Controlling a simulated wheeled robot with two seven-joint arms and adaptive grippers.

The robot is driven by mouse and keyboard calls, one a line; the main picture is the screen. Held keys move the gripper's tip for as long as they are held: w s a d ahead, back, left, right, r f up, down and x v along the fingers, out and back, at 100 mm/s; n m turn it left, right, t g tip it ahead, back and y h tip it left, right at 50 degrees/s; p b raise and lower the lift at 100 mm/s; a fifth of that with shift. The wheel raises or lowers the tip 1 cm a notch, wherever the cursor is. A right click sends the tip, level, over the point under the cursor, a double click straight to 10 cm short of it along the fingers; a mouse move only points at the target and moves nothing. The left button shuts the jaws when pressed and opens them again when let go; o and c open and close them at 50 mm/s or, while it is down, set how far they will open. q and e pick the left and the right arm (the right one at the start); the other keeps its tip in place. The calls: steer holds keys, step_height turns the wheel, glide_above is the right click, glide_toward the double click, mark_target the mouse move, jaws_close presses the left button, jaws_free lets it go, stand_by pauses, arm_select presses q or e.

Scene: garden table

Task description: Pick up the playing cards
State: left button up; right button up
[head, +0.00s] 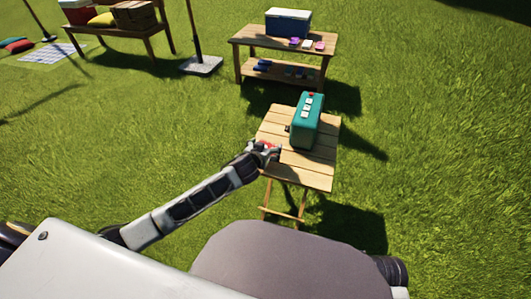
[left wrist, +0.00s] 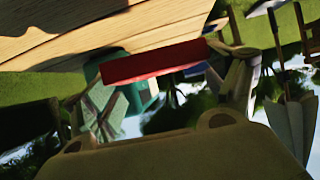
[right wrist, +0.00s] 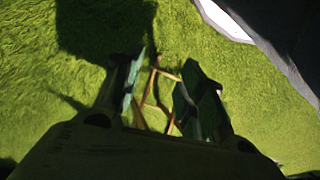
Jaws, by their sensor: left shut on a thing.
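The playing cards show as a flat red pack (left wrist: 155,62) in the left wrist view, lying across between the two fingers of my left gripper (left wrist: 170,85). In the head view, my left gripper (head: 268,148) is at the left edge of the small slatted table (head: 310,173), with a bit of red showing at its fingers. It is shut on the pack. The gripper hides much of the pack in the head view. My right gripper (right wrist: 158,92) is open and empty over grass in the right wrist view; it is not in the head view.
A teal box (head: 308,122) with pale squares on top stands on the small table, right of my left gripper. The table's front is clear. A wooden two-level table (head: 250,35) with a blue and white cooler (head: 288,22) stands behind. Grass surrounds them.

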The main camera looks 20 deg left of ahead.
mark_target(266, 142)
arm_select(q)
steer(key=shift+r+p, duration=0.35)
steer(key=shift+r, duration=1.1)
arm_select(e)
steer(key=shift+s+d+f, duration=0.1)
steer(key=shift+d+f, duration=0.05)
steer(key=shift+f, duration=0.5)
arm_select(q)
steer(key=shift+r, duration=0.1)
arm_select(e)
steer(key=shift+f, duration=0.15)
